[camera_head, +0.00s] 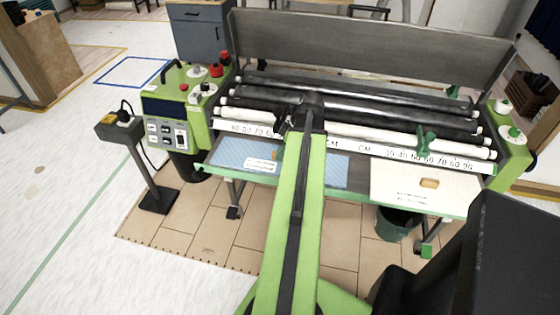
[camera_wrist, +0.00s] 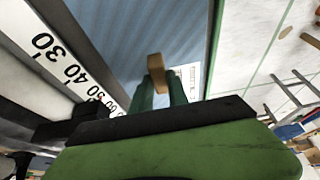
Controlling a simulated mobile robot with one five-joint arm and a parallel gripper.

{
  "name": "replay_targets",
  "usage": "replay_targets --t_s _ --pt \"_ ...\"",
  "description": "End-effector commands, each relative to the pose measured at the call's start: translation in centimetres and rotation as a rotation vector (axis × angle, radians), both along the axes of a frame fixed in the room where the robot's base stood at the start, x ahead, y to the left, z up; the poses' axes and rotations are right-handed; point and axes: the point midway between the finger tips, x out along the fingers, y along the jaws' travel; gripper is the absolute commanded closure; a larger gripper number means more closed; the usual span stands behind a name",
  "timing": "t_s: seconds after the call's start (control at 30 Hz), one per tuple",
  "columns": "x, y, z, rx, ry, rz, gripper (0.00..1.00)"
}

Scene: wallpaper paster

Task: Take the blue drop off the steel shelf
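The blue drop (camera_head: 240,155) lies flat on the left part of the steel shelf (camera_head: 361,172), with a white label on it. It also fills the upper middle of the wrist view (camera_wrist: 140,30). A small tan tab (camera_wrist: 155,66) stands up from it, near the label. My gripper's two green fingers (camera_wrist: 162,93) are a little apart, with the tab's lower end between them. I cannot tell whether they press on it. In the head view my own arm covers the middle of the drop and the gripper's fingertips are hidden.
A white drop (camera_head: 410,192) with a tan tab lies on the right. Black rollers (camera_head: 390,118) and a numbered scale run behind the shelf. A control box (camera_head: 167,125) stands left, and a dark green bin (camera_head: 397,224) is below right.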

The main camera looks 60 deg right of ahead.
Motion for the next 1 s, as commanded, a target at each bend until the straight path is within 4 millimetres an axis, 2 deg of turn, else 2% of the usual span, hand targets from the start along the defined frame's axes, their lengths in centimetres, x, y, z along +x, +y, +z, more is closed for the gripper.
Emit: replay_targets --t_s 0.03,0.1,0.57,0.77,0.93,1.0 --pt "0.0 0.0 0.0 0.000 0.000 0.000 0.94" --pt "0.0 0.0 0.0 0.000 0.000 0.000 1.00" --pt "0.0 0.0 0.3 0.000 0.000 -0.001 1.00" --pt "0.0 0.0 2.3 0.000 0.000 -0.001 1.00" --pt "-0.2 -0.1 5.3 0.000 0.000 -0.001 1.00" --pt "-1.9 -0.8 6.0 0.000 0.000 -0.005 1.00"
